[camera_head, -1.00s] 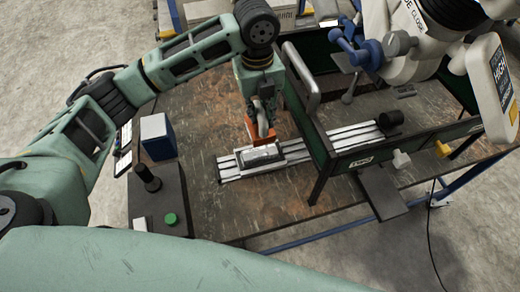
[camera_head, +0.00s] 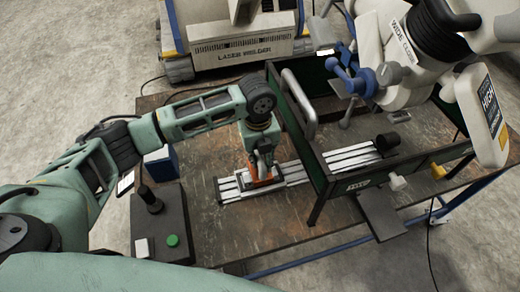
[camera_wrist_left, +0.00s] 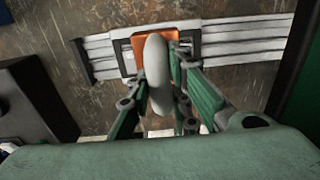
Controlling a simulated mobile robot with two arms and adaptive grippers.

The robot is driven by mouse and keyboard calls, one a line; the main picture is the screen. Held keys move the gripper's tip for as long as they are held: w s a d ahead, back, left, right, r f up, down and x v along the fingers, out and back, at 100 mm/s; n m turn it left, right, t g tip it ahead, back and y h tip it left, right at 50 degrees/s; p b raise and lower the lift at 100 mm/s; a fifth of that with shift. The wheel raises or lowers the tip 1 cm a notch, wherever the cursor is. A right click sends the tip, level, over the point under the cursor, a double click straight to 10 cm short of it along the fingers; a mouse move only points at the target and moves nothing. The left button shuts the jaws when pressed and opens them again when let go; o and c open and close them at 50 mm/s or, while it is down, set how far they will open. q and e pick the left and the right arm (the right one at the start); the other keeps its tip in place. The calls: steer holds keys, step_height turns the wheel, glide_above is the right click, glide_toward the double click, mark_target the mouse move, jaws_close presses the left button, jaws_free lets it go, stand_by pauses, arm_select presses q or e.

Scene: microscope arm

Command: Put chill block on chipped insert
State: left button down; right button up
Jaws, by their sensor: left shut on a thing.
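The chill block, an orange-copper block (camera_head: 263,182) with a pale grey rounded handle (camera_wrist_left: 157,72), is over the clamp frame on the silver slotted rail (camera_head: 323,163). My left gripper (camera_head: 263,158) is shut on its handle from above. The wrist view shows the orange block (camera_wrist_left: 148,38) just beyond the jaws, inside the outline of the metal frame (camera_wrist_left: 190,36). The chipped insert is hidden under the block and gripper. I cannot tell whether the block touches it. My right gripper is not in view.
A green-framed enclosure (camera_head: 322,170) with a grey handle bar stands right of the block. The white microscope head (camera_head: 405,80) hangs at upper right. A dark control box with a green button (camera_head: 172,240) sits at left. The front of the brown table (camera_head: 250,232) is clear.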

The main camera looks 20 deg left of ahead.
arm_select(q)
steer(key=shift+w, duration=0.1)
steer(key=c, duration=2)
jaws_free()
steer(key=shift+f, duration=0.1)
steer(key=o, duration=0.4)
steer(key=shift+s, duration=0.2)
steer(key=shift+w, duration=0.1)
step_height(320, 180, up, 11)
steer(key=b, duration=0.3)
steer(key=shift+a+r, duration=0.1)
steer(key=shift+r, duration=0.55)
steer(key=shift+s+f, duration=0.1)
steer(key=shift+s, duration=0.1)
